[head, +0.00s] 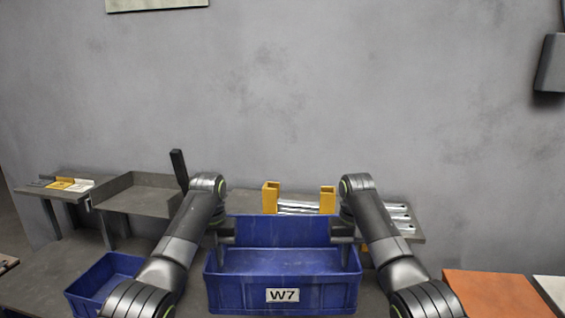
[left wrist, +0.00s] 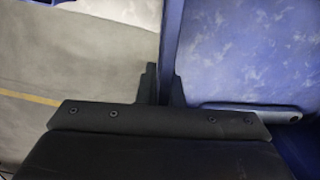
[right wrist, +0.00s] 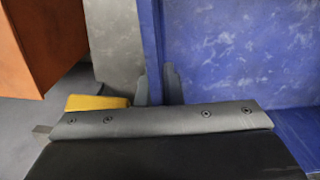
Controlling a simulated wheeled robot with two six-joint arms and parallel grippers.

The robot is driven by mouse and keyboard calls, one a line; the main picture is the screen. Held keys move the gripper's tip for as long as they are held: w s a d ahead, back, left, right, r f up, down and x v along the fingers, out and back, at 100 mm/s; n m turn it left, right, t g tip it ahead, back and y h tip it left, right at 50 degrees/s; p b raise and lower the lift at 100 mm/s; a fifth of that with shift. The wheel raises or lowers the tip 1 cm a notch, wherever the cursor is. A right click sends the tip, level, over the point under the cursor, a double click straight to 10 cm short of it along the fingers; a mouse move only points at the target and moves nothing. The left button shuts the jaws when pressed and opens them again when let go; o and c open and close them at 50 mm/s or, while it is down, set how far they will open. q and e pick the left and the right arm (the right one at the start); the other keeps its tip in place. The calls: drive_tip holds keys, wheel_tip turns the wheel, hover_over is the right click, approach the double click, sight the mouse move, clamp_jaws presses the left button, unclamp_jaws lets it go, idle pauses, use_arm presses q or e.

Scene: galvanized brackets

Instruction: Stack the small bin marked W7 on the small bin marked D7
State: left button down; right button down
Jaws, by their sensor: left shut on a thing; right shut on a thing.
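The blue bin marked W7 (head: 240,294) is in the lower middle of the head view, with its white label facing me and its inside looking empty. My left gripper (head: 226,236) is shut on its left wall; in the left wrist view the fingers (left wrist: 165,88) pinch the blue wall (left wrist: 172,45). My right gripper (head: 344,236) is shut on its right wall, and the right wrist view shows the fingers (right wrist: 157,86) on that wall (right wrist: 151,40). No D7 label is readable. Whether anything is under W7 is hidden.
Another blue bin (head: 84,282) stands at the lower left, its mark not visible. Behind W7 are a yellow holder (head: 270,197) and metal parts (head: 298,208). A grey tray (head: 140,198) is at the left back. An orange surface (head: 495,294) is at the right.

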use_arm(q)
drive_tip(key=shift+s, duration=0.5)
use_arm(e)
drive_tip(key=shift+s, duration=0.5)
use_arm(q)
drive_tip(key=shift+s, duration=0.3)
use_arm(e)
drive_tip(key=shift+s, duration=0.3)
use_arm(q)
drive_tip(key=shift+w+r, duration=0.1)
drive_tip(key=shift+w, duration=0.05)
use_arm(e)
drive_tip(key=shift+w, duration=0.15)
